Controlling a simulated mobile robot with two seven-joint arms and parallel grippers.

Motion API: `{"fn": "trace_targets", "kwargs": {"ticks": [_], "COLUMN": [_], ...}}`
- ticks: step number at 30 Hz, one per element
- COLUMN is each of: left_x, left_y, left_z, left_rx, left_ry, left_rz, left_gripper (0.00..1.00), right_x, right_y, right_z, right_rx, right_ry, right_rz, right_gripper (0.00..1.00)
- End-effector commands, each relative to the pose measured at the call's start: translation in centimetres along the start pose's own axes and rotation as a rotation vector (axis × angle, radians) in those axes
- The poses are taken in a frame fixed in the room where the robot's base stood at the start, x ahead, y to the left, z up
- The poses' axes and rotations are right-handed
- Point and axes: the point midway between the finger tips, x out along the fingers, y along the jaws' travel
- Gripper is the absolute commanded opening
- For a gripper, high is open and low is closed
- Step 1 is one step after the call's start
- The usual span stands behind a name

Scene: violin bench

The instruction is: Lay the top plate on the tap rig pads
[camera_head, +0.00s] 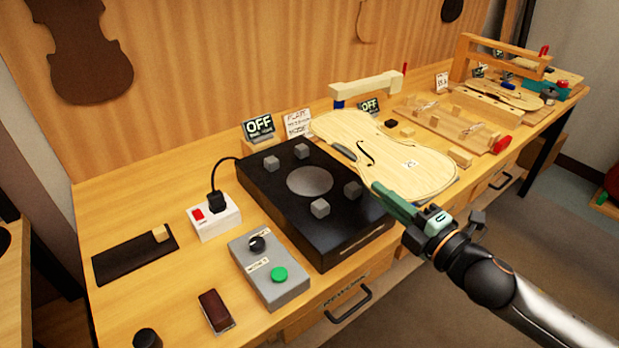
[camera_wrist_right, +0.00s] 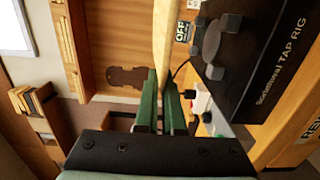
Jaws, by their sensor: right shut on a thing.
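The top plate (camera_head: 400,150) is a pale wooden violin plate with f-holes and a small white label. In the head view it is to the right of the black tap rig (camera_head: 330,238) and covers part of its right edge. My right gripper (camera_head: 385,196) is shut on the plate's near edge. The right wrist view shows the plate edge-on (camera_wrist_right: 166,45) between the green fingers (camera_wrist_right: 160,105). The rig's grey pads (camera_head: 320,208) are bare, around a round grey disc (camera_head: 310,181). I cannot tell the plate's exact height. My left gripper is not in view.
A grey control box (camera_head: 270,270) with a knob and green button stands left of the rig. A white socket block (camera_head: 213,218) is behind it. An OFF sign (camera_head: 258,126) stands behind the rig. Wooden jigs (camera_head: 455,122) fill the bench to the right.

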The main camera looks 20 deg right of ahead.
Motion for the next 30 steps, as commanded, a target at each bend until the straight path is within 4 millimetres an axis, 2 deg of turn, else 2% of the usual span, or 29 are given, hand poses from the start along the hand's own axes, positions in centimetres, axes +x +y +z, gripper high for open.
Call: {"fn": "trace_targets", "kwargs": {"ticks": [7, 14, 20, 26, 30], "left_x": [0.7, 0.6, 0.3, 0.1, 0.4], "left_y": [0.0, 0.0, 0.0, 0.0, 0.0], "left_z": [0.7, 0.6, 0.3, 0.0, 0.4], "left_rx": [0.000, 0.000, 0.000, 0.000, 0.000], "left_ry": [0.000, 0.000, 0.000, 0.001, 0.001], "left_rz": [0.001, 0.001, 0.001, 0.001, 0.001], "left_gripper": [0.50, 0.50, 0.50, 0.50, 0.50], "right_x": [0.7, 1.9, 4.2, 7.6, 9.3], "right_y": [1.9, 1.8, 0.6, -1.4, -4.5], "right_z": [1.3, 0.6, -1.5, -4.5, -6.0], "right_rx": [-0.001, 0.008, 0.009, 0.010, 0.010], "right_ry": [0.063, 0.069, 0.070, 0.070, 0.070], "right_rz": [0.000, 0.004, 0.005, 0.004, -0.001], "right_gripper": [0.00, 0.00, 0.00, 0.00, 0.00]}}
